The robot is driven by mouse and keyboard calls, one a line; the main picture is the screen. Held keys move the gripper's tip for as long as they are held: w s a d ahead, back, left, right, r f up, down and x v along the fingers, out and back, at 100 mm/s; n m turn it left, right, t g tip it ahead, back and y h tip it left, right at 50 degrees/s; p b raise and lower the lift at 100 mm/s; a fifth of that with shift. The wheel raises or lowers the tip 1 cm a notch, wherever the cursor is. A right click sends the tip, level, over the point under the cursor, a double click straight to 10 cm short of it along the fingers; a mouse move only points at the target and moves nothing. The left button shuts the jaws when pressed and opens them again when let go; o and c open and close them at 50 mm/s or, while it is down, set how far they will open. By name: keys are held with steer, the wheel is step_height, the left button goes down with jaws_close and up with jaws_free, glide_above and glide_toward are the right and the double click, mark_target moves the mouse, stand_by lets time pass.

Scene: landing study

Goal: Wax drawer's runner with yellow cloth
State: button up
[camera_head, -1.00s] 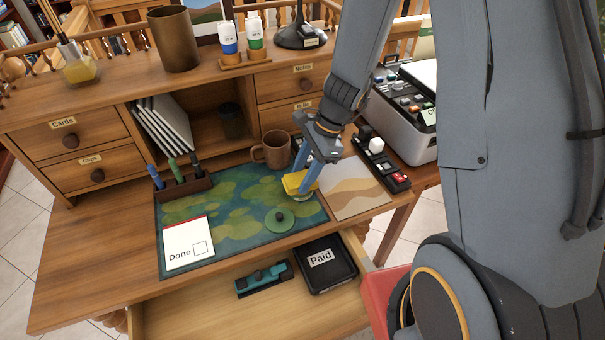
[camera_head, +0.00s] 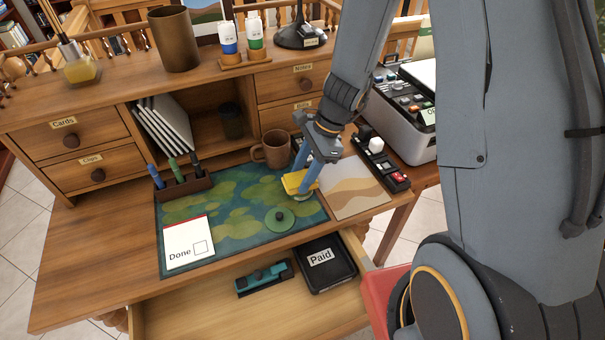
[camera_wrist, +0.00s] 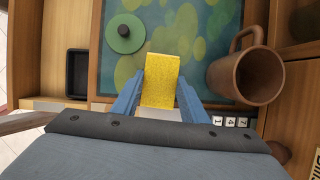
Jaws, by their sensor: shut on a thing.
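My gripper (camera_head: 308,181) is shut on the yellow cloth (camera_head: 296,184), above the right part of the green desk mat (camera_head: 235,231). The cloth stretches out between my fingers in the wrist view (camera_wrist: 161,78). A small round pale tin (camera_head: 300,198) shows partly below the cloth; I cannot tell whether they touch. A round green lid with a dark knob (camera_head: 280,219) lies on the mat, left of the cloth. The drawer (camera_head: 185,317) stands open at the desk's front. Its right side edge (camera_head: 356,250) shows; I cannot make out a separate runner.
A brown mug (camera_head: 271,150) stands behind the cloth, close to my gripper in the wrist view. The drawer holds a black "Paid" tray (camera_head: 328,270) and a teal tool (camera_head: 264,279). A pen holder (camera_head: 182,187) and a "Done" card (camera_head: 188,243) are at left.

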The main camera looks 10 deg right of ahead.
steer(key=shift+r, duration=0.1)
step_height(320, 180, up, 7)
steer(key=p, duration=0.7)
stand_by(0.8)
